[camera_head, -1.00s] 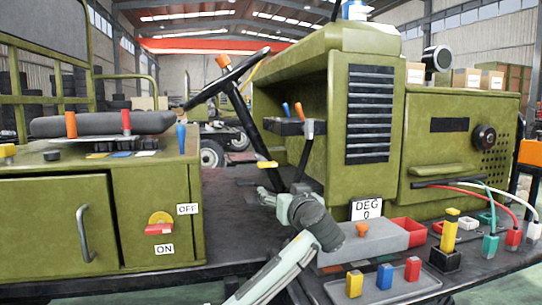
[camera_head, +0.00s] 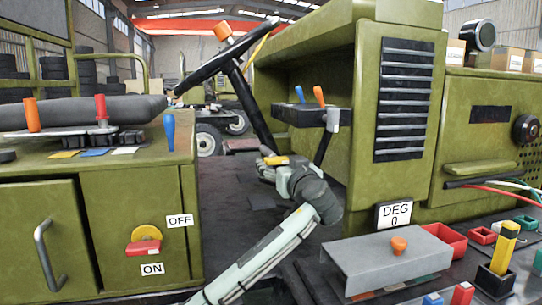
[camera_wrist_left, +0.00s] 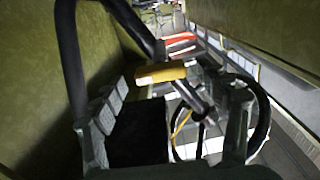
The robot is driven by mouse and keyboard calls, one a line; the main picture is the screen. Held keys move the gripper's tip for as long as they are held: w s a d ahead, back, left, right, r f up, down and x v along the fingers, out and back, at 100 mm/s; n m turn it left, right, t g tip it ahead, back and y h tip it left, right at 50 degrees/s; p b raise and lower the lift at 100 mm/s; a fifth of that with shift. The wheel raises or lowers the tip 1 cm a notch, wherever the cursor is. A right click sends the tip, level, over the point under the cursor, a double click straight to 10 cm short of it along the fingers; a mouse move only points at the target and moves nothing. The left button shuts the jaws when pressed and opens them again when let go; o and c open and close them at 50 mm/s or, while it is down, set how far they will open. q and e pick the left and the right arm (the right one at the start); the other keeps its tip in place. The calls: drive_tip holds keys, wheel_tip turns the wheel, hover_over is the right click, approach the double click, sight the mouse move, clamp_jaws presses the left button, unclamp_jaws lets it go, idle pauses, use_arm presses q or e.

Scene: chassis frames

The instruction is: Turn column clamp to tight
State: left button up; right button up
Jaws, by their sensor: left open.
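The steering column (camera_head: 249,100) is a black slanted post with an orange-knobbed steering wheel (camera_head: 215,58) on top. The column clamp's yellow lever (camera_head: 277,160) shows low at the column, at my left gripper's tip. My left gripper (camera_head: 268,168) reaches up to it from below. In the left wrist view the yellow lever (camera_wrist_left: 160,72) lies crosswise ahead, between the open fingers of my left gripper (camera_wrist_left: 165,105). I cannot tell whether either finger touches it. The clamp's body is partly hidden by the gripper. My right gripper is not in view.
The green cabinet (camera_head: 90,230) stands left.

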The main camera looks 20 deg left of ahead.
sight(273, 157)
use_arm(q)
drive_tip(key=p+x, duration=0.1)
drive_tip(key=x, duration=0.5)
drive_tip(key=shift+w+a, duration=0.2)
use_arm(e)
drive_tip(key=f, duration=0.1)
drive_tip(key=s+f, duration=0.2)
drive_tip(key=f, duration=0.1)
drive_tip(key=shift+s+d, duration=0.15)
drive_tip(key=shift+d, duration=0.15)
use_arm(q)
drive_tip(key=c, duration=1.2)
drive_tip(key=shift+c, duration=0.2)
